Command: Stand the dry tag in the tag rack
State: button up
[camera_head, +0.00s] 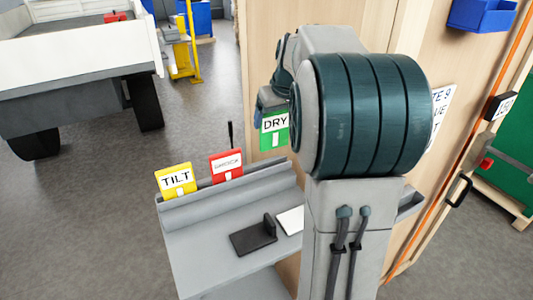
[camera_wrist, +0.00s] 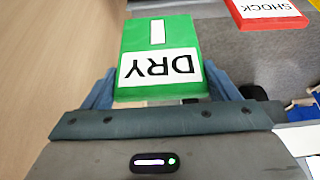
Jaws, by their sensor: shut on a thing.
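The green dry tag (camera_head: 273,129) has a white label reading DRY. My gripper (camera_head: 262,108) is shut on it and holds it up in the air, to the right of the red tag and higher in the picture. In the wrist view the dry tag (camera_wrist: 159,60) sits between the blue fingers (camera_wrist: 163,93), its lettering upside down. The grey tag rack (camera_head: 228,195) runs along the back of the grey bench. A yellow TILT tag (camera_head: 176,181) and a red tag (camera_head: 226,166) stand in it.
The red SHOCK tag (camera_wrist: 268,14) shows at the wrist view's top right. A black stand (camera_head: 256,237) and a white card (camera_head: 291,220) lie on the bench. A wooden panel (camera_head: 262,45) rises close behind the dry tag. Grey floor is clear at left.

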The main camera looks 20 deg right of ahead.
aim_at(272, 140)
jog(key=f, duration=0.1)
jog(key=a+f, duration=0.1)
jog(key=f, duration=0.3)
jog(key=shift+w+a+p, duration=0.1)
jog(key=shift+a+p, duration=0.15)
jog(key=shift+p, duration=0.05)
jog(key=shift+d+f, duration=0.15)
jog(key=shift+f, duration=1.5)
jog(key=shift+f, duration=0.1)
jog(key=o, duration=0.9)
